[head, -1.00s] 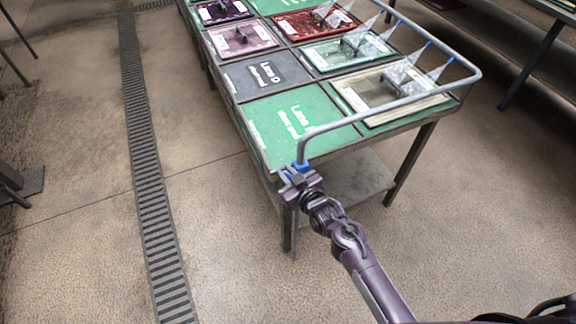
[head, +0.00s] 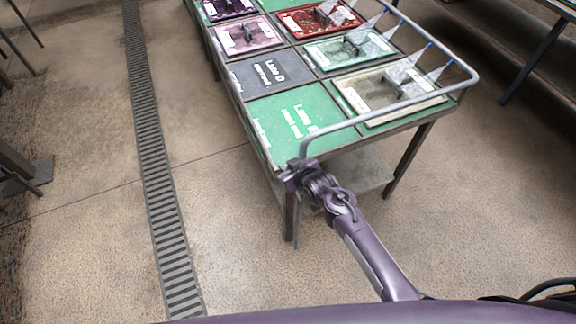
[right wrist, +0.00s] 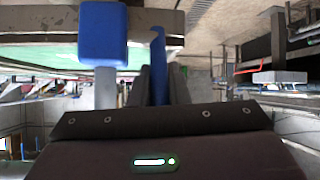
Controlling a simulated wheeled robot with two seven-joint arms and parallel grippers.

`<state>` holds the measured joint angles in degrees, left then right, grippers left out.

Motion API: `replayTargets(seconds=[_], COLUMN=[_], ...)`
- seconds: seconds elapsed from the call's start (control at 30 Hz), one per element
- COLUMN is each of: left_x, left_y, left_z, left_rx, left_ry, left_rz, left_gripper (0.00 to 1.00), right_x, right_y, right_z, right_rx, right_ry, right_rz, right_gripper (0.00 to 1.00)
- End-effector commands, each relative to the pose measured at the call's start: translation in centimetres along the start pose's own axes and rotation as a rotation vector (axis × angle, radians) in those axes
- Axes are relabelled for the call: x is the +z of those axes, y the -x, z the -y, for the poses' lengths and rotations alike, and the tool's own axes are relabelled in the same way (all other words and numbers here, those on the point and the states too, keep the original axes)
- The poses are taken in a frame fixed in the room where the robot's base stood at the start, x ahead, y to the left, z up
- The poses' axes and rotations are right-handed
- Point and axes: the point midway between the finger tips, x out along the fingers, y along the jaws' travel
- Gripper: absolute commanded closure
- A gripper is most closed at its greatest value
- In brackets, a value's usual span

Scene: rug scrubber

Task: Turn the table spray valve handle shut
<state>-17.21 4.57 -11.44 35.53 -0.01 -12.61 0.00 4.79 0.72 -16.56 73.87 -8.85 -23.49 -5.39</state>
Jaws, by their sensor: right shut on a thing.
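The grey spray pipe (head: 384,112) bends down at the table's near corner, where the valve is. My right gripper (head: 292,174) is at this corner, on the lower end of the pipe. In the right wrist view, a thin blue valve handle (right wrist: 158,45) stands between the two dark fingers of my right gripper (right wrist: 160,86), which is shut on it. A blue block (right wrist: 103,35) on a grey stem is just left of the fingers. In the head view the gripper mostly hides the valve. My left gripper is not in view.
The table (head: 408,155) carries coloured panels and framed rug trays, such as a cream one (head: 350,98). Spray cones come from blue nozzles on the pipe. A floor drain grate (head: 160,180) runs along the left. Open floor lies around the table.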

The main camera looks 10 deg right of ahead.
Motion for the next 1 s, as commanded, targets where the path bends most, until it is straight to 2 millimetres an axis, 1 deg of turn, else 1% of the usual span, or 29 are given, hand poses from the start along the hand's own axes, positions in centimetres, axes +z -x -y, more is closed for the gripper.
replayTargets(seconds=[0.1, 0.13, 0.2, 0.47, 0.57, 0.67, 1.0], left_x=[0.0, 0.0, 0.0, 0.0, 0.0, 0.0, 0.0], left_y=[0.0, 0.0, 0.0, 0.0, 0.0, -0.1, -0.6], left_z=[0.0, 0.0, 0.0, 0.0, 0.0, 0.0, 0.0], left_rx=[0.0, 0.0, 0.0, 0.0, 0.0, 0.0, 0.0], left_ry=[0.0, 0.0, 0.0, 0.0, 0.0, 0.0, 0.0], left_rz=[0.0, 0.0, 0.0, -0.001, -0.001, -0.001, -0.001], left_gripper=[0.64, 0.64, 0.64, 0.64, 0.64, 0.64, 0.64], right_x=[0.0, 0.0, 0.0, 0.0, 0.0, 0.1, 0.1], right_y=[0.0, 0.0, 0.0, 0.0, 0.4, 1.4, 6.1], right_z=[0.0, 0.0, 0.0, 0.0, 0.0, 0.0, 0.0], right_rx=[0.0, 0.0, 0.0, 0.0, 0.0, 0.001, 0.0], right_ry=[0.0, 0.0, 0.0, 0.0, 0.0, 0.0, 0.002], right_rz=[0.0, 0.0, 0.0, -0.001, -0.002, -0.002, -0.002], right_gripper=[1.0, 0.83, 0.76, 0.76, 0.76, 0.76, 0.76])
